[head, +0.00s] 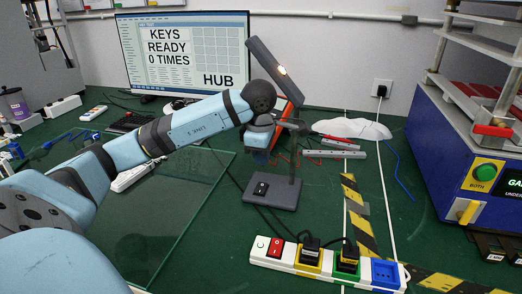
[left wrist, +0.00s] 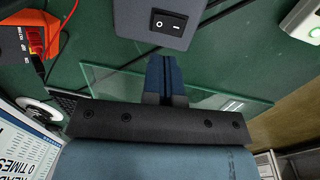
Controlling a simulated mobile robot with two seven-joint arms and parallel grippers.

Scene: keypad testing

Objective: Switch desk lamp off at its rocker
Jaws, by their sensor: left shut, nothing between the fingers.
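The desk lamp (head: 268,65) stands mid-table with a dark grey head, and its bulb glows. Its grey base (head: 284,194) carries a black rocker (head: 261,188) on top. In the left wrist view the rocker (left wrist: 169,22) shows its O and I marks at the top of the picture, on the lamp base (left wrist: 130,20). I cannot tell which side is pressed. My left gripper (left wrist: 165,62) is shut and empty, its blue fingertips pointing toward the base edge nearest the rocker, with no visible contact. My right gripper is out of view.
A power strip (head: 290,259) with plugs lies in front of the lamp. A glass sheet (head: 190,215) lies left of it. An orange device (head: 289,90) with red leads stands behind my wrist. A monitor (head: 185,55) stands at the back; a blue machine (head: 440,130) is at right.

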